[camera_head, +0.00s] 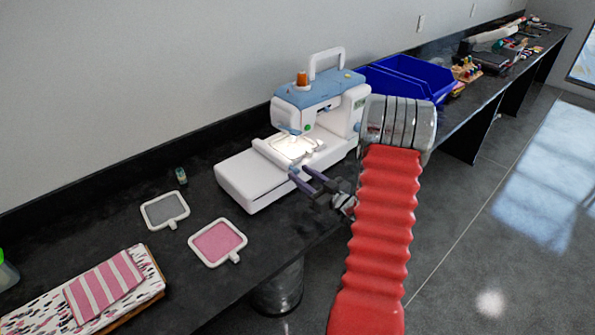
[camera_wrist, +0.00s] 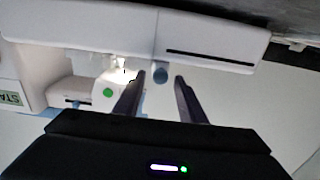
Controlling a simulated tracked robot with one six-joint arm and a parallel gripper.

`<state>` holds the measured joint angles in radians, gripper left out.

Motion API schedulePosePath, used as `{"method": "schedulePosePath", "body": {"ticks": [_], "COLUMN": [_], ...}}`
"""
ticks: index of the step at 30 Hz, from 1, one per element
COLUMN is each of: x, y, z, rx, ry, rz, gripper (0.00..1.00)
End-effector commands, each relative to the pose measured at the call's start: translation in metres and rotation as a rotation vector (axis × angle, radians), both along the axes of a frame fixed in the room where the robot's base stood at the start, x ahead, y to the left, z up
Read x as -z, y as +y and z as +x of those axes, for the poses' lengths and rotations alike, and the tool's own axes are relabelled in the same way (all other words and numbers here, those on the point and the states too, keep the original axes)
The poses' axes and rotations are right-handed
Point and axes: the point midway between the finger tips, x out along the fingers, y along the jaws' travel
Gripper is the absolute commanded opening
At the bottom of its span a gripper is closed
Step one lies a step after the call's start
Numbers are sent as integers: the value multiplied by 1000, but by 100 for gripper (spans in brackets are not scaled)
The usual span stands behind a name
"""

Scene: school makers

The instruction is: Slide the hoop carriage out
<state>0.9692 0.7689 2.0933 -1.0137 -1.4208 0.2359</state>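The white and light blue sewing machine (camera_head: 330,88) stands on the dark counter. Its low white embroidery unit (camera_head: 240,178) extends to the left. The white hoop carriage (camera_head: 270,153) lies across that unit, beside a pale hoop (camera_head: 308,145) under the lit needle. My gripper (camera_head: 301,168) is at the front of the machine by the carriage's near end, its two dark fingers apart.
Two small framed hoops, grey (camera_head: 165,210) and pink (camera_head: 217,242), lie left of the machine. A thread spool (camera_head: 181,175) and folded fabric (camera_head: 105,287) lie further left. A blue bin (camera_head: 420,75) stands right of the machine. The wall runs close behind.

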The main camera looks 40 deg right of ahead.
Motion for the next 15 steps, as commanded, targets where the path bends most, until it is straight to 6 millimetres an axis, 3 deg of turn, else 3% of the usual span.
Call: {"method": "schedulePosePath", "body": {"ticks": [6,15], "x": [1,0], "y": [2,1], "z": [26,31], "rx": [-3,-1], "ry": [1,0], "rz": [0,1], "gripper": [37,37]}}
